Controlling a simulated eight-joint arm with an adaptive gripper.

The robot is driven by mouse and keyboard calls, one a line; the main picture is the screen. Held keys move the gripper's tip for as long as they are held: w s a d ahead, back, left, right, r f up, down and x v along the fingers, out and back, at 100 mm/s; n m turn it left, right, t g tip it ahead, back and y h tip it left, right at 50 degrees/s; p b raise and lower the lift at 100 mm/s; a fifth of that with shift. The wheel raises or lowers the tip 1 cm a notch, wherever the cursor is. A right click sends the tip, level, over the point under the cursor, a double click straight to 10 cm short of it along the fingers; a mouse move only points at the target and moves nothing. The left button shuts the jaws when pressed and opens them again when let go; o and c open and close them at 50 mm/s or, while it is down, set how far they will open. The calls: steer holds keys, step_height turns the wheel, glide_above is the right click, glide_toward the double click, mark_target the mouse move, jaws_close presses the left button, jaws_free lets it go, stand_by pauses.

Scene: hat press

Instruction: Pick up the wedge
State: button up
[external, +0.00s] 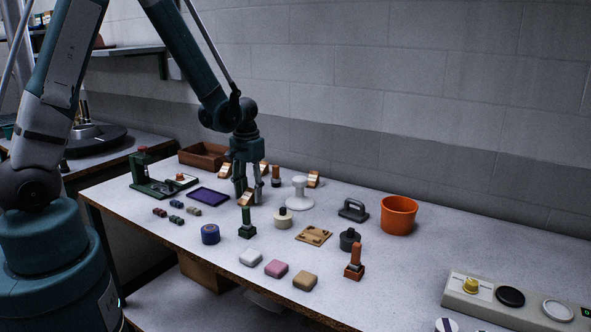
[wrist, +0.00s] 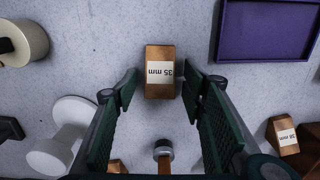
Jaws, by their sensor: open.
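A copper-brown wedge (wrist: 160,55) with a white label reading "35 mm" lies on the worktop. It shows between and just beyond my fingertips in the wrist view. Another labelled wedge (wrist: 284,134) lies to the right in the wrist view. Other similar wedges (external: 314,179) stand farther back on the table; I cannot read their labels.
A purple tray (external: 208,196) lies left of my gripper. A white mushroom-shaped form (external: 299,195) stands to its right, and a brown-handled stamp (external: 276,176) behind. A green stamp (external: 246,224) and cream round weight (external: 282,219) are in front. An orange bucket (external: 399,215) stands farther right.

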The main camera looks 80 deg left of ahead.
mark_target(249, 192)
stand_by(0.3)
steer(key=c, duration=0.9)
steer(key=shift+c, duration=0.2)
steer(key=shift+r, duration=0.1)
steer(key=shift+r+p, duration=0.5)
steer(key=shift+r, duration=4.4)
